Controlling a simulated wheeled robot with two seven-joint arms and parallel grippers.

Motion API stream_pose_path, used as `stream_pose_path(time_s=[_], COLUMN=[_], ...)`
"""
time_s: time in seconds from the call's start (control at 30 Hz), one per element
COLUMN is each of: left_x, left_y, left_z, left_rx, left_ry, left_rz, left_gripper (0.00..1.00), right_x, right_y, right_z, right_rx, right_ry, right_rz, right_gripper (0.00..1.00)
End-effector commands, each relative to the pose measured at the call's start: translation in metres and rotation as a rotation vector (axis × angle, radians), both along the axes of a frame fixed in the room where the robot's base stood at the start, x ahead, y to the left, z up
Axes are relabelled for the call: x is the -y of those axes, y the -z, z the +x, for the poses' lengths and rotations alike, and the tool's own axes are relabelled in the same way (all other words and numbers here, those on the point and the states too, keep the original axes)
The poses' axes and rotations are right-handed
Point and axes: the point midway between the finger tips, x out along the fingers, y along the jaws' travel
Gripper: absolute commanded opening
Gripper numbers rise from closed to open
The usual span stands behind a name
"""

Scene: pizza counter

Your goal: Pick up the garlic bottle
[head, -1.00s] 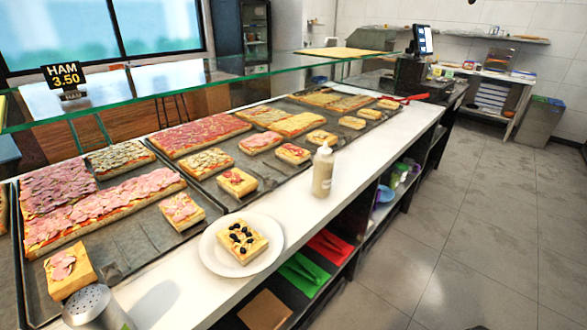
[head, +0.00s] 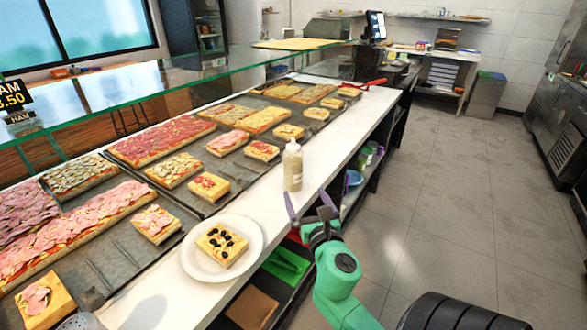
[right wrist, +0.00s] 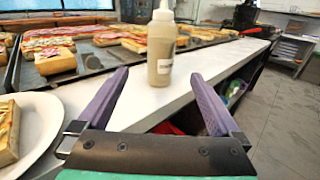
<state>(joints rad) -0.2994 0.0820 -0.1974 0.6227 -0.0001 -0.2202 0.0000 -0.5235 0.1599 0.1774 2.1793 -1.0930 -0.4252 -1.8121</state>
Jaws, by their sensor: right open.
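The garlic bottle (head: 293,168) is a squeeze bottle with a pale tan body and a white nozzle cap. It stands upright on the white counter (head: 262,206), beside the pizza trays. My right gripper (head: 309,198) is open and empty, just in front of the bottle near the counter's edge. In the right wrist view the bottle (right wrist: 161,50) stands beyond the two purple fingers (right wrist: 155,80), roughly between their tips and apart from them. My left gripper is not in view.
A white plate (head: 189,262) with an olive-topped pizza slice (head: 221,245) lies left of the bottle. Trays of pizza (head: 175,130) line the counter behind. A glass shelf (head: 150,85) runs above them. Shelves under the counter hold a green item (head: 286,264). The floor at right is clear.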

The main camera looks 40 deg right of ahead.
Motion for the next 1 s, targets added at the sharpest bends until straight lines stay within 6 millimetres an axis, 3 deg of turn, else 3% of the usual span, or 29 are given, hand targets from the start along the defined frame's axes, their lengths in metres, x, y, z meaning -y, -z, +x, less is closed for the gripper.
stream_pose_path(time_s=[0.3, 0.7, 0.97, 1.0], left_x=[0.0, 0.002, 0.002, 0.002], left_y=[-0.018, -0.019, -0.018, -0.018], left_z=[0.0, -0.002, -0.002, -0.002], left_rx=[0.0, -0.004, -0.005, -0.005], left_ry=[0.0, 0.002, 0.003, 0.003], left_rz=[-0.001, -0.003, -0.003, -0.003], left_gripper=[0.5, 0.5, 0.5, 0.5], right_x=[0.031, 0.065, 0.068, 0.068], right_y=[-0.005, 0.004, 0.005, 0.005], right_z=[0.064, 0.12, 0.128, 0.128], right_rx=[-0.006, -0.006, -0.008, -0.008], right_ry=[-0.006, -0.005, -0.007, -0.007], right_rz=[-0.035, -0.03, -0.03, -0.03], right_gripper=[1.0, 1.0, 1.0, 0.92])
